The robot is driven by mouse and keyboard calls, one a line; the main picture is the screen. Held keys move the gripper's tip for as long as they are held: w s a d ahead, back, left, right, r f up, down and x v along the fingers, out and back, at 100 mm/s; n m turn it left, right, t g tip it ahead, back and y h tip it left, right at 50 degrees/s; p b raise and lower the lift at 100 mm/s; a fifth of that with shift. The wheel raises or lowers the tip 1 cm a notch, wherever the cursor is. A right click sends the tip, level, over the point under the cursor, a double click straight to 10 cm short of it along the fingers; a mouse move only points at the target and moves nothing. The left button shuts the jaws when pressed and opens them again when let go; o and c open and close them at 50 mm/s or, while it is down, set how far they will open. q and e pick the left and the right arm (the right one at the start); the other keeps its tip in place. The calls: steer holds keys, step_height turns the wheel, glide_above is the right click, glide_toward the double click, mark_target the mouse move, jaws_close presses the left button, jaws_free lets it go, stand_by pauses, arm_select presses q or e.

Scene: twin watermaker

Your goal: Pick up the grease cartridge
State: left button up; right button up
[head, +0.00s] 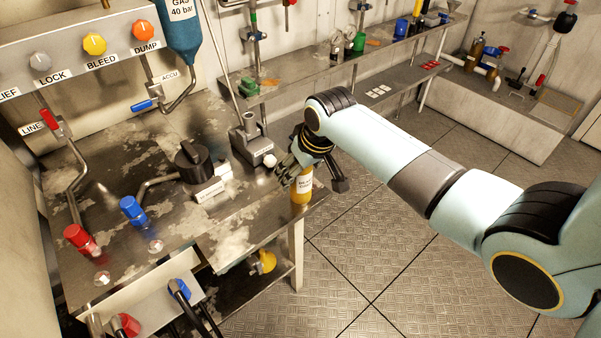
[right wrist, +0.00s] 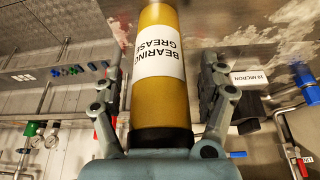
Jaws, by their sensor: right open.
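The grease cartridge (head: 301,187) is an amber cylinder with a white label, upright at the right corner of the steel bench. In the right wrist view the cartridge (right wrist: 163,108) fills the middle, its label reading "BEARING GREASE" upside down. My right gripper (head: 296,166) is at the cartridge, partly covering its upper part in the head view. In the right wrist view my right gripper (right wrist: 160,85) is open, one finger on each side of the cartridge, with gaps showing. My left gripper is not in view.
A grey vice-like tool (head: 251,142) and a black-capped housing (head: 194,163) stand on the bench (head: 150,237) left of the cartridge. Red (head: 80,239) and blue (head: 132,210) valve handles sit further left. A long shelf (head: 320,68) runs behind. The floor right of the bench is clear.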

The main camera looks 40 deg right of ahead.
jaws_close()
stand_by(0.6)
